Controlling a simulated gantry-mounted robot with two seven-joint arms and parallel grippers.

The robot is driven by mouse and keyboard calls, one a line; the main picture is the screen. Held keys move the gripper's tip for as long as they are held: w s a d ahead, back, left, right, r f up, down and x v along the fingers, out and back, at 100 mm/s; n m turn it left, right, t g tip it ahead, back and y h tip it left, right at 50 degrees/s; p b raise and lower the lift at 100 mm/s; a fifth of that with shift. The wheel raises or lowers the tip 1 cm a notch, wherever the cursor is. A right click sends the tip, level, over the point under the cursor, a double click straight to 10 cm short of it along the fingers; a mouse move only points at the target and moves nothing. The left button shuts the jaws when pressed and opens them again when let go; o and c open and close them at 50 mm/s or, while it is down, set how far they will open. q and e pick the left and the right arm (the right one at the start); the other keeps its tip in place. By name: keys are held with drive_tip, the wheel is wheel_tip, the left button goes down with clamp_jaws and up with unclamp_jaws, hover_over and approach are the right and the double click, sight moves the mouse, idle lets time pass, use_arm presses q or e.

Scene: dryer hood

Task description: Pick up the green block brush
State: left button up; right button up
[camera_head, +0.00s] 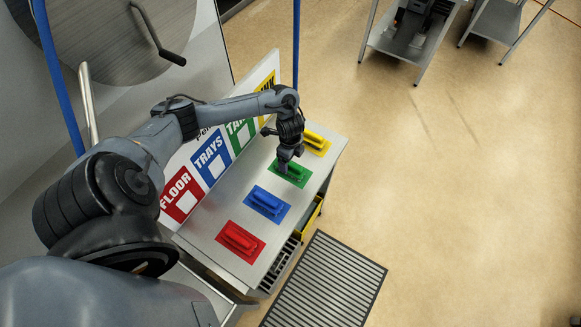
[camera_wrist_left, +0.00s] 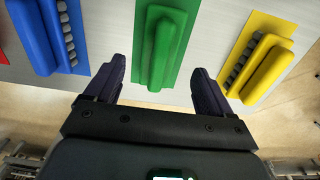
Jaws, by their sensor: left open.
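The green block brush (camera_head: 291,171) lies on its green mat on the steel table, between the blue and yellow brushes. In the left wrist view the green brush (camera_wrist_left: 161,52) is centred ahead, its raised handle pointing down the picture. My left gripper (camera_head: 285,163) is above the far-left end of the green brush in the head view. In the left wrist view its two dark fingers (camera_wrist_left: 158,85) are spread apart, with the near end of the brush showing between them and nothing held. Whether the fingers touch the mat cannot be told. My right gripper is not in view.
A blue brush (camera_head: 267,200), a red brush (camera_head: 240,239) and a yellow brush (camera_head: 316,140) lie on matching mats in a row on the steel table (camera_head: 217,222). A labelled sign board (camera_head: 223,139) stands behind them. A slatted floor mat (camera_head: 326,283) lies in front.

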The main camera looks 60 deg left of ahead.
sight(290, 166)
use_arm(q)
drive_tip(key=shift+f, duration=3.2)
drive_tip(key=c, duration=1.1)
